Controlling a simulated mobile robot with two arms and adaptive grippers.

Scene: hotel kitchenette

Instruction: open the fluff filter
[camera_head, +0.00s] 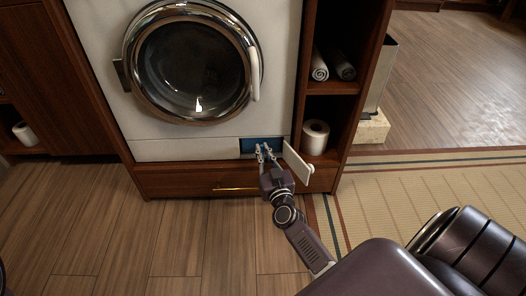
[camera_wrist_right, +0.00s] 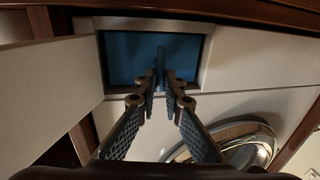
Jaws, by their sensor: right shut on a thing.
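The fluff filter (camera_head: 250,145) is a blue panel in a small recess at the lower right of the white washing machine (camera_head: 190,150). In the right wrist view the blue filter (camera_wrist_right: 125,58) shows inside its frame, with a narrow upright blue tab in its middle. The white cover flap (camera_head: 300,165) stands swung open to the right of the recess. My right gripper (camera_head: 265,149) reaches up to the recess, and its fingertips (camera_wrist_right: 161,88) are closed on the tab, which they partly hide. My left gripper is not in view.
The round glass door (camera_head: 193,68) above is shut. A wooden drawer with a brass handle (camera_head: 236,188) lies below the machine. Shelves at the right hold a paper roll (camera_head: 315,137) and rolled towels (camera_head: 320,68). The wooden floor (camera_head: 180,235) in front is clear.

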